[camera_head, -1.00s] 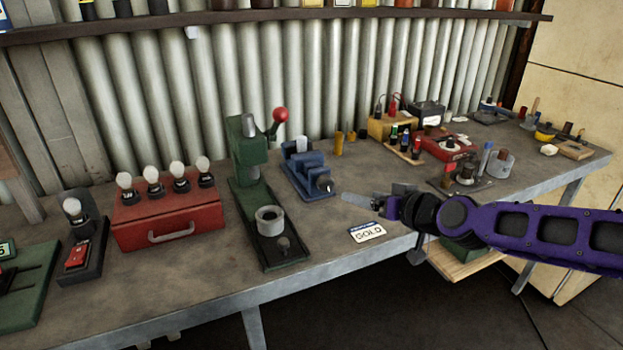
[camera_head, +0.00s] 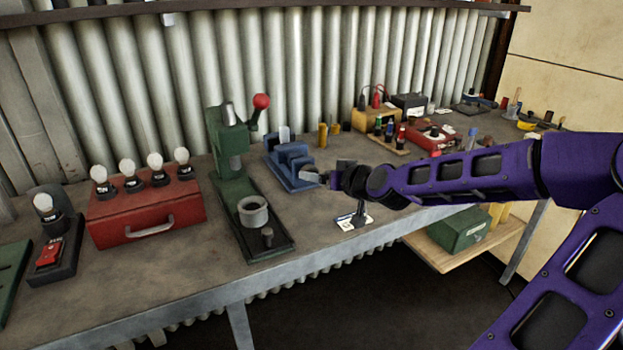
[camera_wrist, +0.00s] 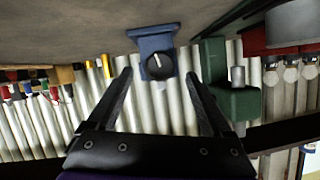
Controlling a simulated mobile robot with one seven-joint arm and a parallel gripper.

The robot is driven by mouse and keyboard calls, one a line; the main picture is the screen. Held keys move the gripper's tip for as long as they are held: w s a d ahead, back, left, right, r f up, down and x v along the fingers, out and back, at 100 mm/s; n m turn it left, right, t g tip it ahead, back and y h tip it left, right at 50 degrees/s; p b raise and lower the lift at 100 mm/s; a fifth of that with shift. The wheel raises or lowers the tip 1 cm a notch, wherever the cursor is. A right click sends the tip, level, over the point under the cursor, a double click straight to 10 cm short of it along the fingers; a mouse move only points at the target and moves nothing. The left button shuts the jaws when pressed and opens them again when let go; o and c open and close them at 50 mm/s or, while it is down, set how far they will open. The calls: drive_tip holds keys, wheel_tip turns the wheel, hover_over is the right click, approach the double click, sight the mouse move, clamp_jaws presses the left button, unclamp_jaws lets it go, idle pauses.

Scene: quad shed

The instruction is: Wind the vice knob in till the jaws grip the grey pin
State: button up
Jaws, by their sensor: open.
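The blue vice (camera_head: 285,172) stands on the bench, right of the green press. A pale grey upright piece (camera_head: 284,135), probably the grey pin, rises at its jaws; I cannot tell how tightly they sit around it. My gripper (camera_head: 328,178) is at the vice's front right end and hides the knob in the head view. In the wrist view, which is upside down, the vice (camera_wrist: 154,42) shows end-on with its round dark knob (camera_wrist: 160,66) and a white mark on it. My gripper (camera_wrist: 160,76) is open, its fingers either side of the knob, apparently not touching it.
The green press (camera_head: 232,180) with its red-balled lever stands close left of the vice. A red case (camera_head: 145,212) with bulbs is further left. Yellow cylinders (camera_head: 323,135) stand behind. A white card (camera_head: 353,220) lies under my arm at the bench's front edge.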

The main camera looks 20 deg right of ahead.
sight(308, 171)
drive_tip(key=shift+b+x, duration=0.4)
drive_tip(key=shift+x, duration=1.9)
clamp_jaws()
drive_tip(key=shift+r+m+p, duration=0.1)
drive_tip(key=shift+m+p, duration=0.2)
drive_tip(key=shift+p, duration=0.1)
drive_tip(key=shift+d+m+y+p, duration=0.1)
drive_tip(key=shift+m+y+p, duration=0.3)
drive_tip(key=shift+y+p, duration=0.15)
drive_tip(key=shift+m+y+p, duration=0.4)
drive_tip(key=shift+m+y, duration=0.15)
drive_tip(key=shift+m, duration=0.35)
drive_tip(key=m+y, duration=0.1)
drive_tip(key=m, duration=0.1)
drive_tip(key=m+t+y, duration=0.1)
drive_tip(key=shift+f+m+b, duration=0.2)
drive_tip(key=shift+m+b, duration=0.1)
drive_tip(key=shift+m, duration=0.1)
drive_tip(key=shift+t, duration=0.3)
